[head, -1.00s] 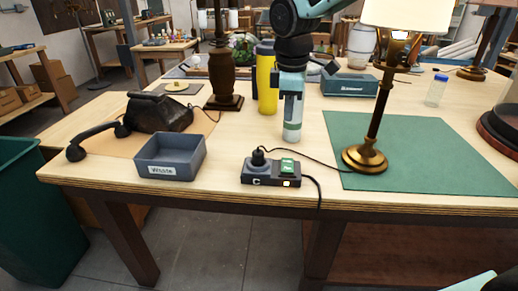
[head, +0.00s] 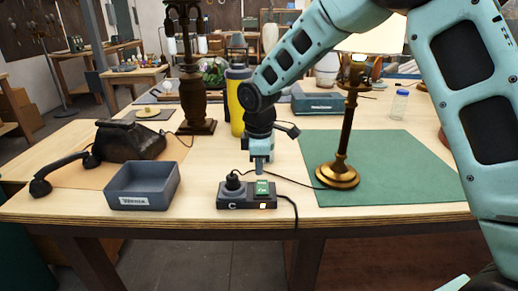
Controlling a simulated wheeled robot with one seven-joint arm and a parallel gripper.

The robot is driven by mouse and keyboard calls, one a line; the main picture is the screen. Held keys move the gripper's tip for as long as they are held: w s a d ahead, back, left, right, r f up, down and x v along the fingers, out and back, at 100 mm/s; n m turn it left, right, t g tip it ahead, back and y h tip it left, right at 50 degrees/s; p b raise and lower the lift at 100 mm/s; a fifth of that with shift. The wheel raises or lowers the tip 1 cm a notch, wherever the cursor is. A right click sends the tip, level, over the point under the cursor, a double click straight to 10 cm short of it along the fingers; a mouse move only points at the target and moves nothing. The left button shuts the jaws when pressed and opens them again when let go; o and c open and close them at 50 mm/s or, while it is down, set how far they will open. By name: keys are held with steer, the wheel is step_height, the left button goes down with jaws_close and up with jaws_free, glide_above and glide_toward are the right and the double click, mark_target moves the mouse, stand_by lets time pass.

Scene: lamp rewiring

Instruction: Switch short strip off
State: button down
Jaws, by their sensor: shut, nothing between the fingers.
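The short power strip (head: 230,202) lies near the table's front edge in the head view. A black plug (head: 233,181) sits in its left socket. A green rocker switch (head: 262,188) is on its right part, and a small light shows on the front face below it. A dark cord runs from the strip over the table edge. My gripper (head: 259,172) is shut and empty, pointing down just above and behind the green switch. I cannot tell whether its tip touches the switch.
A brass lamp (head: 338,175) stands on a green mat (head: 400,170) to the right. A grey labelled bin (head: 143,187) and a black telephone (head: 128,142) are to the left. A yellow bottle (head: 236,100) and a dark wooden lamp (head: 195,100) stand behind.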

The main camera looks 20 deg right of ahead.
mark_target(259, 183)
steer(key=shift+w+f, duration=0.2)
steer(key=shift+f, duration=1.55)
steer(key=shift+d+p, duration=0.1)
steer(key=shift+p, duration=0.7)
steer(key=shift+f, duration=0.15)
steer(key=shift+s+a+r, duration=0.2)
steer(key=shift+s+a, duration=0.1)
steer(key=shift+s, duration=0.4)
